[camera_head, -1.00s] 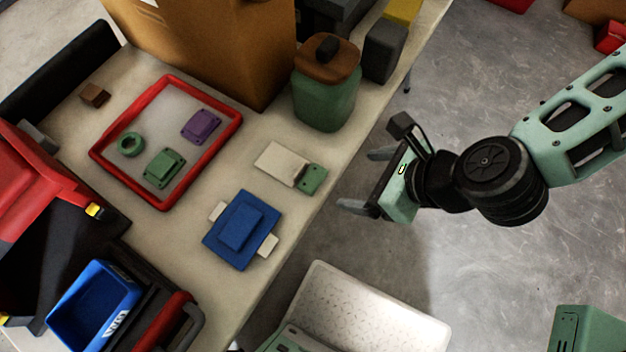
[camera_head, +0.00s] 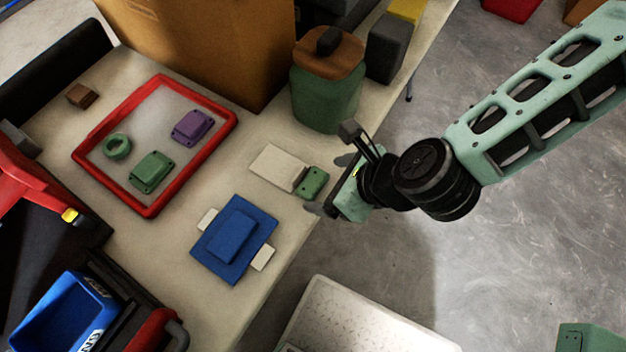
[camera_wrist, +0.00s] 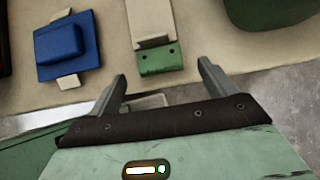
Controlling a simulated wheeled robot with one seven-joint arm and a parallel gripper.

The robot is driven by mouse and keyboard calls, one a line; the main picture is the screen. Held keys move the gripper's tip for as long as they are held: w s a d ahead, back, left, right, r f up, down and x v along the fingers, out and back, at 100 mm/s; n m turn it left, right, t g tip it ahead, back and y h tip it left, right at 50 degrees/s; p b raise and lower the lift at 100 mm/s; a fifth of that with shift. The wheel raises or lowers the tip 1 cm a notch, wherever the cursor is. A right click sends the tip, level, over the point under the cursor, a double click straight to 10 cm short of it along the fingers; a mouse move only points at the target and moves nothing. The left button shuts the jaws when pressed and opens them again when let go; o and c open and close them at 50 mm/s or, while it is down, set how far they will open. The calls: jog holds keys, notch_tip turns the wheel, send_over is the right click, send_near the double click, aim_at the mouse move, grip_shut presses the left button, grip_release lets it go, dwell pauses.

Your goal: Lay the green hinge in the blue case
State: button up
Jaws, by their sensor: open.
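A green piece with two holes (camera_head: 314,183), which looks like the green hinge, lies at the table's edge. A pale flat plate (camera_head: 276,164) covers or joins its far side; I cannot tell which. The green end shows in the wrist view (camera_wrist: 160,58), ahead of and between my fingers. My gripper (camera_head: 330,184) is open and empty, its fingertips close to the green end; I cannot tell whether they touch it. It also shows in the wrist view (camera_wrist: 162,76). An open blue box (camera_head: 95,290) with a white label, seemingly the blue case, stands at lower left; its visible inside looks empty.
A red-rimmed tray (camera_head: 224,138) holds a green ring, a green bracket and a purple bracket. A blue plate with a raised block (camera_head: 236,240) lies near the table edge. A green jar with a brown lid (camera_head: 326,95) and a cardboard box (camera_head: 200,45) stand behind.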

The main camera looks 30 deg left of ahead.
aim_at(313, 184)
jog(key=shift+x, duration=1.5)
jog(key=shift+r, duration=0.1)
jog(key=c, duration=1.2)
